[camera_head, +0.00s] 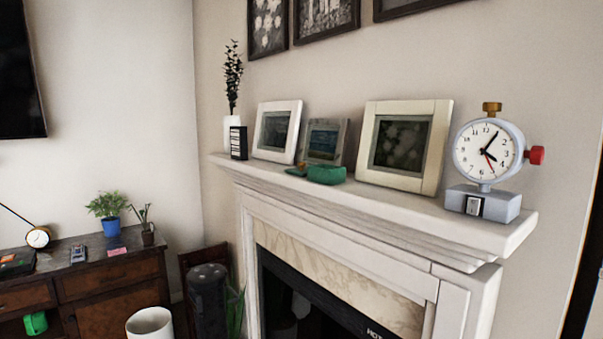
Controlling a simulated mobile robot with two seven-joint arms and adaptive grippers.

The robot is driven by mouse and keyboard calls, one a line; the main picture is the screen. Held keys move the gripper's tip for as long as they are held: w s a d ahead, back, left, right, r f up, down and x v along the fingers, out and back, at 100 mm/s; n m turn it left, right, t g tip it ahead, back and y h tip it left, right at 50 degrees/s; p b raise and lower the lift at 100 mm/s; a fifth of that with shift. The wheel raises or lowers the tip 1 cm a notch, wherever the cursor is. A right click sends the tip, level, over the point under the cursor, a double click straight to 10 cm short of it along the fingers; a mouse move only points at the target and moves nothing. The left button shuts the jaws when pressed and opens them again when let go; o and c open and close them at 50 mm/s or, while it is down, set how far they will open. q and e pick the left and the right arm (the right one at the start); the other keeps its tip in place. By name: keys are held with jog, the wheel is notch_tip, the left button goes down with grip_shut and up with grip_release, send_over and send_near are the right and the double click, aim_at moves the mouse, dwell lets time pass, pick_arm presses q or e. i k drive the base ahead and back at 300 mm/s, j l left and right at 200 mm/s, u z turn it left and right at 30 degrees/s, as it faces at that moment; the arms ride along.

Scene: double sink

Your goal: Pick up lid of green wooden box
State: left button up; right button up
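A small green box-like object (326,175) sits on the white mantel shelf (400,208), near its front edge and in front of the picture frames. A smaller, flatter teal piece (295,172) with a brownish bit on it lies just to its left. At this size I cannot tell whether either one is wooden, or which part is the lid. Neither of my grippers is in view.
Behind the green object stand a small grey frame (324,141), a white frame (276,131) and a larger cream frame (404,146). A grey clock (487,150) stands at the mantel's right end. A wooden cabinet (110,283) stands left. A white bin (150,323) is below.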

aim_at(300, 171)
jog(key=i+j, duration=0.2)
jog(key=j, duration=0.15)
jog(key=i+j+z, duration=0.15)
jog(key=j, duration=0.25)
jog(key=i+j, duration=0.2)
jog(key=j, duration=0.15)
jog(key=i+j+z, duration=0.15)
jog(key=j, duration=0.25)
